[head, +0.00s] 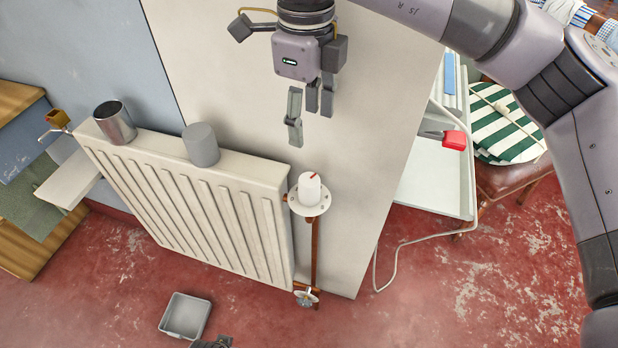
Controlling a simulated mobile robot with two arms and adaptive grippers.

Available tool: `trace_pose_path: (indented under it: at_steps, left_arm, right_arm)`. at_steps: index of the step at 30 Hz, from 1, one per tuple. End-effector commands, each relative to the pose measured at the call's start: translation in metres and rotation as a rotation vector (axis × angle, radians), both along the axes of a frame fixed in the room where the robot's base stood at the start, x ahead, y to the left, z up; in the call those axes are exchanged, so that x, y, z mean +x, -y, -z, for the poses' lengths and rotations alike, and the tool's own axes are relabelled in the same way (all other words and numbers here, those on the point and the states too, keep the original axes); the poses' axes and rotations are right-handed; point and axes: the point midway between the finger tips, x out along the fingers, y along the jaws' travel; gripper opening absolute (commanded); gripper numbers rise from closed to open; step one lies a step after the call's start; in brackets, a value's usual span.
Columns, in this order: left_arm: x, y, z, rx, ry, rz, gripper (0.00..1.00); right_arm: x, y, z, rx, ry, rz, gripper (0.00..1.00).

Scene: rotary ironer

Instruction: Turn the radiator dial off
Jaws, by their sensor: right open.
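The radiator dial (309,192) is a white knob with a small red mark on top. It sits on a round white plate with small marks, on the copper pipe at the right end of the cream radiator (190,205). The marks are too small to read. My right gripper (310,125) is open and empty, pointing down, above the dial in the picture and apart from it. A dark part at the bottom edge may be my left gripper (213,342); it is mostly cut off.
A metal cup (115,122) and a grey cylinder (201,145) stand on the radiator's top. A valve wheel (306,297) is low on the pipe. A grey tray (185,315) lies on the red floor. At right are a white ironer (437,180) and a striped cushion (505,125).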

Motion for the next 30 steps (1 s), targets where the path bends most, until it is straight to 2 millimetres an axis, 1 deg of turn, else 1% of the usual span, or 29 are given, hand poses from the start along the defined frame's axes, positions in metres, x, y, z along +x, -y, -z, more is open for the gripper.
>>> trace_pose_path:
  at_steps: [5, 15, 21, 25, 30]
  left_arm:
    - [0.004, 0.0, -0.006, 0.0, 0.005, -0.001, 0.4]
    - [0.014, 0.002, -0.024, -0.002, 0.016, -0.003, 0.4]
    - [0.018, 0.002, -0.033, -0.002, 0.022, -0.004, 0.4]
    - [0.022, 0.003, -0.038, -0.003, 0.027, -0.004, 0.4]
    - [0.023, 0.003, -0.042, -0.002, 0.028, -0.005, 0.4]
  right_arm:
    - [0.0, 0.001, 0.028, -0.001, -0.004, -0.001, 0.55]
    - [0.001, 0.001, 0.102, 0.002, -0.007, -0.002, 0.55]
    - [0.001, 0.001, 0.141, 0.002, -0.006, -0.003, 0.55]
    - [0.002, 0.001, 0.158, 0.002, -0.005, -0.003, 0.55]
    - [0.003, 0.001, 0.169, 0.003, -0.003, -0.003, 0.55]
